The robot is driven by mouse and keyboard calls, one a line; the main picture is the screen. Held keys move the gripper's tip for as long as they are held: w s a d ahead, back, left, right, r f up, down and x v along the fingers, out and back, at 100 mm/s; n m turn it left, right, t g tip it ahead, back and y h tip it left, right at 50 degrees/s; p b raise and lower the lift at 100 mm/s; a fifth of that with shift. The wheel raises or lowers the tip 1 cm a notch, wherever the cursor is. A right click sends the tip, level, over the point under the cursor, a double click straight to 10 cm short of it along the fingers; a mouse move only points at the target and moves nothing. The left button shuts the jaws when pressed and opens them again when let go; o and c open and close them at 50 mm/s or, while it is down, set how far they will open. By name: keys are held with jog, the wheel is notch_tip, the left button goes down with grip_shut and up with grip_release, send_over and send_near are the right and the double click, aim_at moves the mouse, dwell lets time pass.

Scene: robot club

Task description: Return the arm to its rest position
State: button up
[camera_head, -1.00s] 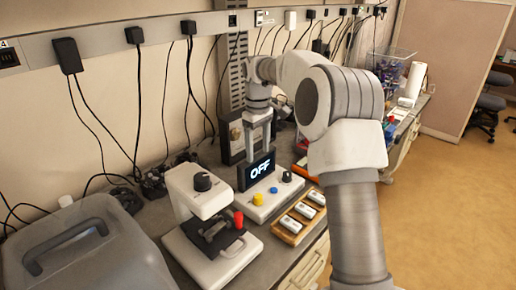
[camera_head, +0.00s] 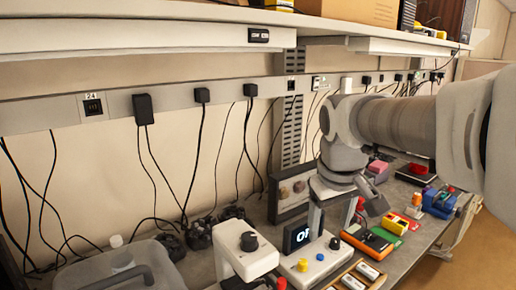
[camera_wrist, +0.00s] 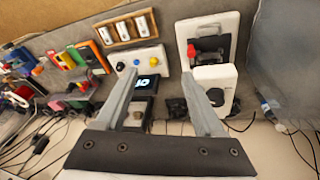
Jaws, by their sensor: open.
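My gripper (camera_head: 331,226) points down over the bench, its two fingers apart with nothing between them. In the head view my arm comes in from the right edge. Below the fingers stands a white control box with a dark display (camera_head: 297,236) reading "OF", its last letter hidden by a finger. The box's yellow button (camera_head: 302,265) and dark knob (camera_head: 334,243) show. In the wrist view the fingers (camera_wrist: 160,72) spread in front of the same display (camera_wrist: 147,84). The exact gap between fingertips and box cannot be told.
A white press-like machine (camera_head: 243,258) stands left of the box, with a translucent grey bin (camera_head: 120,268) farther left. A wooden tray (camera_wrist: 126,28) of white pieces lies near the box. Coloured items (camera_head: 395,224) crowd the right. A shelf (camera_head: 180,12) overhangs the bench.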

jog(key=s+f+m+t, duration=0.1)
jog(key=s+f, duration=0.1)
jog(key=s, duration=0.5)
jog(key=s+f+m+t, duration=0.1)
jog(key=s+f+m, duration=0.1)
jog(key=s, duration=0.6)
jog(key=shift+d+f+y, duration=0.3)
jog(key=shift+y, duration=0.1)
